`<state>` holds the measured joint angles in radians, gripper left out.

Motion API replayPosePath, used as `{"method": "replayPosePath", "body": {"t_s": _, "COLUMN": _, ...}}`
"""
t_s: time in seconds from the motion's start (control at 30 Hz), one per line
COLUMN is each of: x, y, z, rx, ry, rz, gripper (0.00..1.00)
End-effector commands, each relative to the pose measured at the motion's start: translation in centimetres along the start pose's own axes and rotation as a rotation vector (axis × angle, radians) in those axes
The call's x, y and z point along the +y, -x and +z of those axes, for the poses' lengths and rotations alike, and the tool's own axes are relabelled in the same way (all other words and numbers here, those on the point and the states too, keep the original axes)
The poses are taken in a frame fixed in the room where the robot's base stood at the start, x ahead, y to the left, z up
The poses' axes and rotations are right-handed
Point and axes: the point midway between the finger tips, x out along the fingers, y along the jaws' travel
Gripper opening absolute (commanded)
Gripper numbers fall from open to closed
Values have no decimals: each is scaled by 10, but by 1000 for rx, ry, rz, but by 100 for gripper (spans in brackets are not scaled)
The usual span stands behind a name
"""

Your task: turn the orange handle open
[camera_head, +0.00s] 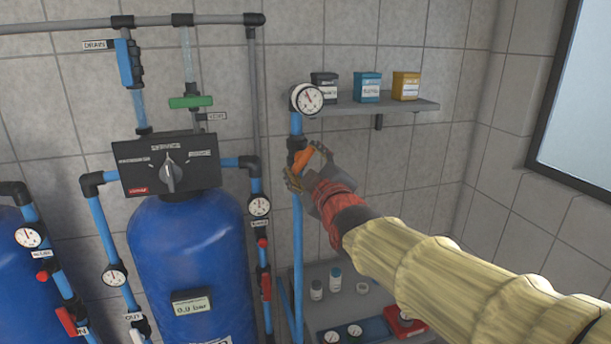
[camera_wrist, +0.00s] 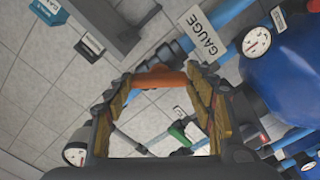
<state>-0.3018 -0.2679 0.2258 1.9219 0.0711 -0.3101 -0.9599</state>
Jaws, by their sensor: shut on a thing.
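The orange handle (camera_head: 303,157) is on the vertical blue pipe (camera_head: 297,240), below a round gauge, in the head view. My gripper (camera_head: 305,172) is shut on the handle and partly hides it and its valve. In the wrist view the orange handle (camera_wrist: 160,78) spans the gap between the two yellow-brown finger pads of my gripper (camera_wrist: 158,95). The handle's exact angle to the pipe is hard to tell.
A pressure gauge (camera_head: 308,98) sits just above the handle. A wall shelf (camera_head: 395,107) with small boxes is to its upper right. The blue tank (camera_head: 190,265) stands left, and a lower shelf with bottles (camera_head: 335,279) is below my arm.

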Motion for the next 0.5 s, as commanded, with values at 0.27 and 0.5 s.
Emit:
{"method": "replayPosePath", "body": {"t_s": 0.27, "x": -2, "y": 0, "z": 1, "rx": 0, "ry": 259, "rz": -1, "gripper": 29}}
{"method": "replayPosePath", "body": {"t_s": 0.5, "x": 0, "y": 0, "z": 0, "rx": 0, "ry": 460, "rz": 0, "gripper": 29}}
